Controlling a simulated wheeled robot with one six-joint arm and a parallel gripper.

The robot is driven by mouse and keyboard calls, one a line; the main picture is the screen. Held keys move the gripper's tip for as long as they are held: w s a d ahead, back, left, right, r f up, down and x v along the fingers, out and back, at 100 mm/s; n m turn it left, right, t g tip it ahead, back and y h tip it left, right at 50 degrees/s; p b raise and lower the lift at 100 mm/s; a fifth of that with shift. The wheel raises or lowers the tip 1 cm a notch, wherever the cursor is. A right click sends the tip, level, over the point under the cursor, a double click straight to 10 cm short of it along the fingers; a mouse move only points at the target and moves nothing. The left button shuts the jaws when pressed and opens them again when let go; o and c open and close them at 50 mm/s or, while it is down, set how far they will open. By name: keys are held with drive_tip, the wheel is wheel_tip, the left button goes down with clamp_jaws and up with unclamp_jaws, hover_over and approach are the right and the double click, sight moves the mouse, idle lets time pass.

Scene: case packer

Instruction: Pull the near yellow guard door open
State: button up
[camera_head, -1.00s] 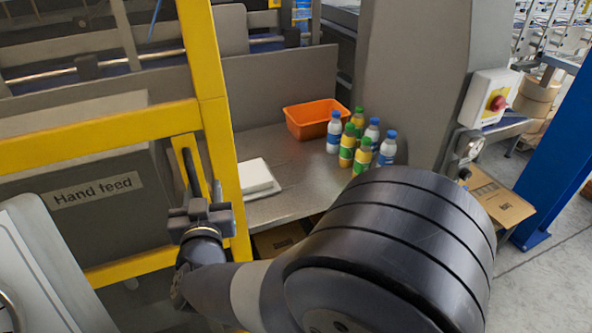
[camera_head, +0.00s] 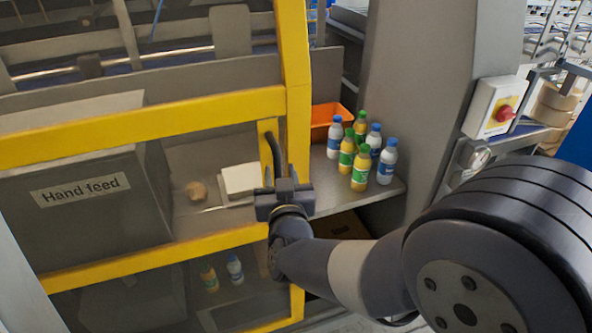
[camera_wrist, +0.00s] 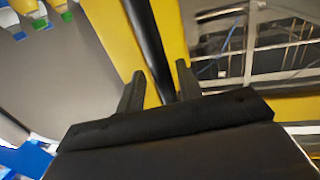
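The near yellow guard door (camera_head: 150,122) has a yellow frame and clear panels. Its upright free edge (camera_head: 297,90) stands in front of the orange bin in the head view. A dark upright handle (camera_head: 273,155) is on a yellow plate beside that edge. My gripper (camera_head: 283,188) is at the handle. In the wrist view the handle (camera_wrist: 147,35) passes between the two fingers of my gripper (camera_wrist: 160,75).
A grey Hand feed box (camera_head: 75,225) shows through the door. Several bottles (camera_head: 365,155) and the orange bin (camera_head: 326,115) stand on the grey shelf (camera_head: 330,190).

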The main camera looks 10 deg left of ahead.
drive_tip(key=shift+w+d, duration=0.3)
drive_tip(key=shift+d, duration=0.2)
drive_tip(key=shift+s, duration=0.1)
drive_tip(key=v, duration=1.2)
idle(0.7)
drive_tip(key=shift+s+d, duration=0.1)
drive_tip(key=shift+r, duration=0.15)
idle(0.5)
